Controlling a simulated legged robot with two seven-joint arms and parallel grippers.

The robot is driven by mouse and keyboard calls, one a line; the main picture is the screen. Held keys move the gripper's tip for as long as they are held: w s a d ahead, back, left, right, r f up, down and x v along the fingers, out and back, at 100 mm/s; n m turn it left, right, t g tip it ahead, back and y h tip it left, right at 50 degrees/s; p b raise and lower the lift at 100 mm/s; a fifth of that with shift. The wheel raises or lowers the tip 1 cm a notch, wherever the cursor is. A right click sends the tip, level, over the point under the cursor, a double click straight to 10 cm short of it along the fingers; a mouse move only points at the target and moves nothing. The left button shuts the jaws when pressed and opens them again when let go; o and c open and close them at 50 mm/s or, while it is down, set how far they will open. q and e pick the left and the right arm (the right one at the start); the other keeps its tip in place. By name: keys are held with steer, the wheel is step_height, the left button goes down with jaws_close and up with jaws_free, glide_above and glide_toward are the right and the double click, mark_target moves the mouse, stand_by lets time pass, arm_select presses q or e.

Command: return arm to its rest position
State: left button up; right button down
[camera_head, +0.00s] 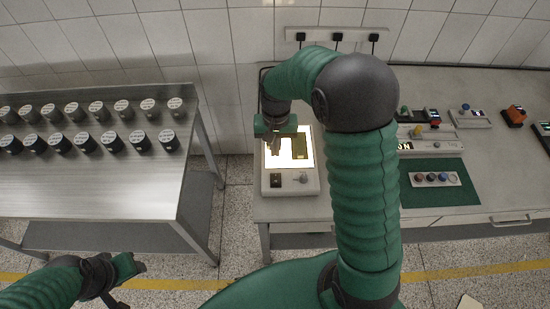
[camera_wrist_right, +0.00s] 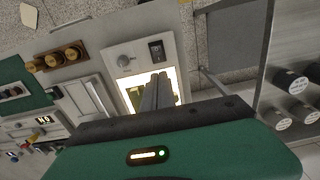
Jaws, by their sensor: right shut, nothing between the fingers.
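My right arm (camera_head: 363,190) reaches over the bench and bends down to the left. My right gripper (camera_head: 274,150) is shut and empty, pointing down above the glowing panel of a white light box (camera_head: 289,190). In the right wrist view its two fingers (camera_wrist_right: 158,92) lie together in front of the lit panel. A dark yellowish piece (camera_head: 300,147) shows on the panel, just right of the fingers; whether they touch it cannot be told. My left gripper (camera_head: 125,270) is low at the left, above the floor and away from the tables; its jaws are not clear.
The light box stands at the left end of the bench (camera_head: 330,205). Right of my arm are a green mat (camera_head: 440,195) with a row of knobs (camera_head: 435,179) and several small devices. A steel table (camera_head: 90,190) with several dark-sided jars stands left, across a gap.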

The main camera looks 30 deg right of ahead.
steer(key=shift+d+r, duration=0.1)
steer(key=shift+r, duration=0.15)
